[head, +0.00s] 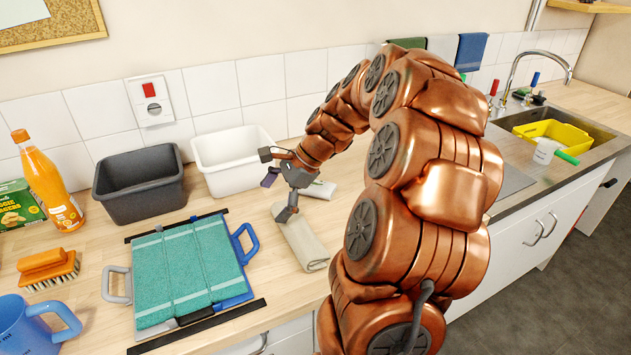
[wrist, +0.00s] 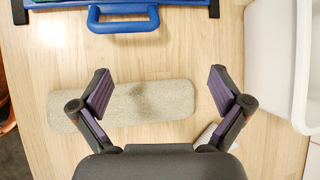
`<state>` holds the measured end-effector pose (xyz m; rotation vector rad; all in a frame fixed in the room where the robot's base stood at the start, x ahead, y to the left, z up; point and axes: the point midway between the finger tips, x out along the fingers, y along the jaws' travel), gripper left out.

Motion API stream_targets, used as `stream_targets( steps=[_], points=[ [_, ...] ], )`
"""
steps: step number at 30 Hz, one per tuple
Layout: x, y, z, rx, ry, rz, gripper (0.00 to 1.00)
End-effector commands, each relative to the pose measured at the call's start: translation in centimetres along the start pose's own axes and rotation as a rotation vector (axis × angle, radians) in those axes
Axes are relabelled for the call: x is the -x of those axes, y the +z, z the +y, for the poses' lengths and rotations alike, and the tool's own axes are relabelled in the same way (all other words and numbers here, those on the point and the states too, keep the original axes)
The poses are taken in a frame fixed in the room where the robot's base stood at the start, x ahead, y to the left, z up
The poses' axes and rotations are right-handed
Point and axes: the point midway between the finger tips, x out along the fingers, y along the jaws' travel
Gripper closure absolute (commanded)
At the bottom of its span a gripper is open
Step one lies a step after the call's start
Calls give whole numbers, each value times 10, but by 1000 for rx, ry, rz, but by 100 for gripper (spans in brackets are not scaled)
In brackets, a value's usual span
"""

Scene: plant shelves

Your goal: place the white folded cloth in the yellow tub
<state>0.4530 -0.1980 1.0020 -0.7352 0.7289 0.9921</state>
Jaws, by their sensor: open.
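A pale grey-beige rolled or folded cloth (head: 304,243) lies on the wooden counter, right of the teal-covered board. A smaller whitish folded piece (head: 320,189) lies behind it, partly hidden by my arm; I cannot tell for sure which is the white folded cloth. My gripper (head: 274,184) is open and empty above the counter at the back end of the beige roll. In the wrist view the roll (wrist: 150,101) lies below the spread fingers, and a sliver of the whitish piece (wrist: 205,137) shows by the right finger. The yellow tub (head: 570,133) sits in the sink at the far right.
A white tub (head: 225,178) and a dark grey tub (head: 140,203) stand along the wall. The teal-covered board (head: 180,273) has a blue handle near the roll.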

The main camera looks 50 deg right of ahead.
Motion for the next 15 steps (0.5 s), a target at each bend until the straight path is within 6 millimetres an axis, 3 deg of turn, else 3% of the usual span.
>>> stream_targets(
  steps=[1,3,9,15],
  points=[
    [15,-25,-14,-114,-48,-13,0],
    [34,-56,-31,-255,-118,-30,0],
    [74,-132,-51,-565,-260,-79,0],
    [90,-164,-54,-692,-317,-103,0]
  ],
)
